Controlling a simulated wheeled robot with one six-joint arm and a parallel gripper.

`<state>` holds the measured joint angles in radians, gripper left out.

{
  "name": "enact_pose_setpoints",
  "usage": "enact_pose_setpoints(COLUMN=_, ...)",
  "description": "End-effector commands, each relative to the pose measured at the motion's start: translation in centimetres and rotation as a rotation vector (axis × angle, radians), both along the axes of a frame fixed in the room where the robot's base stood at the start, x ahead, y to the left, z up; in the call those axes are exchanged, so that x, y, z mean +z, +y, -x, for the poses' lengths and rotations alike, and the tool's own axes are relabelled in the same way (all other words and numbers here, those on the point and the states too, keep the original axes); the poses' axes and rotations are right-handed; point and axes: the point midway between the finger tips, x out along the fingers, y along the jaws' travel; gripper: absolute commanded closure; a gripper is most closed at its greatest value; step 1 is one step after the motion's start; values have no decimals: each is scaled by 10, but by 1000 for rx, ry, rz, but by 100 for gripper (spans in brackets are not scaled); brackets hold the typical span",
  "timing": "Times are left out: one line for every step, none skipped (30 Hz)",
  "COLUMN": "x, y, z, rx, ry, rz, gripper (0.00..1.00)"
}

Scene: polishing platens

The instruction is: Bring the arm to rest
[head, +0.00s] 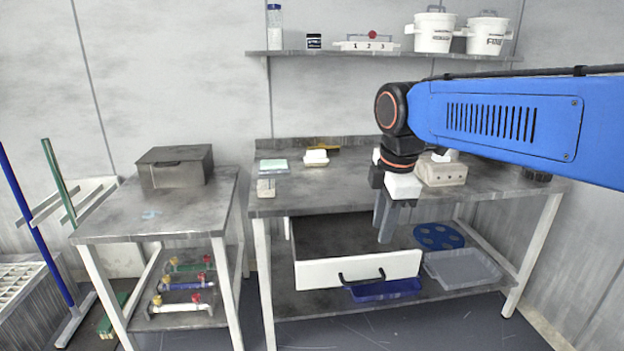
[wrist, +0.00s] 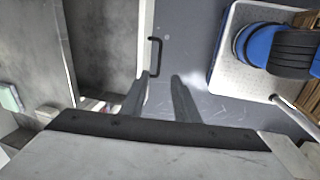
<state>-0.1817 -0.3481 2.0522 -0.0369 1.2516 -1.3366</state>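My blue arm (head: 500,115) reaches in from the right in the head view, bent down at the wrist. My gripper (head: 381,232) points downward over the right part of a pulled-out drawer (head: 335,272) with a white front. In the wrist view my gripper (wrist: 160,78) shows two grey fingers apart, with nothing between them. The drawer's white front edge (wrist: 146,30) and black handle (wrist: 155,55) lie just beyond the fingertips there. I cannot tell whether a finger touches the drawer.
The workbench (head: 290,200) carries a beige block (head: 442,173) close to my wrist. A shelf (head: 320,53) with white buckets (head: 433,33) hangs above. A side table (head: 110,215) with a grey box (head: 175,166) stands left. A blue tray (head: 385,290) lies below the drawer.

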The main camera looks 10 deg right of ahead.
Motion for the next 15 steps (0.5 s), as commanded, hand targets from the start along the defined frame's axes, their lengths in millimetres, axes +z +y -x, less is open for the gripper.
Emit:
enact_pose_setpoints(x=-2, y=-3, z=6, rx=-36, ry=-6, rz=-8, gripper=72)
enact_pose_setpoints(x=-4, y=-5, z=10, rx=-68, ry=-11, rz=-16, gripper=72)
enact_pose_setpoints(x=-7, y=-8, z=17, rx=-122, ry=-19, rz=-28, gripper=72)
enact_pose_setpoints(x=-10, y=-11, z=22, rx=-169, ry=-26, rz=-39, gripper=72)
enact_pose_setpoints(x=-14, y=-14, z=28, rx=-222, ry=-35, rz=-52, gripper=72)
enact_pose_setpoints(x=-19, y=-19, z=38, rx=-299, ry=-46, rz=-71, gripper=72)
enact_pose_setpoints(x=-23, y=-22, z=44, rx=-358, ry=-54, rz=-86, gripper=72)
enact_pose_setpoints(x=-28, y=-25, z=51, rx=-418, ry=-62, rz=-103, gripper=72)
enact_pose_setpoints(x=-34, y=-29, z=60, rx=-498, ry=-74, rz=-125, gripper=72)
enact_pose_setpoints(x=-39, y=-31, z=67, rx=-558, ry=-81, rz=-142, gripper=72)
enact_pose_setpoints(x=-43, y=-34, z=74, rx=-618, ry=-89, rz=-159, gripper=72)
enact_pose_setpoints(x=-50, y=-37, z=82, rx=-697, ry=-100, rz=-184, gripper=72)
enact_pose_setpoints(x=-55, y=-40, z=89, rx=-758, ry=-106, rz=-201, gripper=72)
enact_pose_setpoints(x=-61, y=-42, z=95, rx=-816, ry=-115, rz=-220, gripper=72)
enact_pose_setpoints(x=-68, y=-45, z=104, rx=-895, ry=-123, rz=-246, gripper=72)
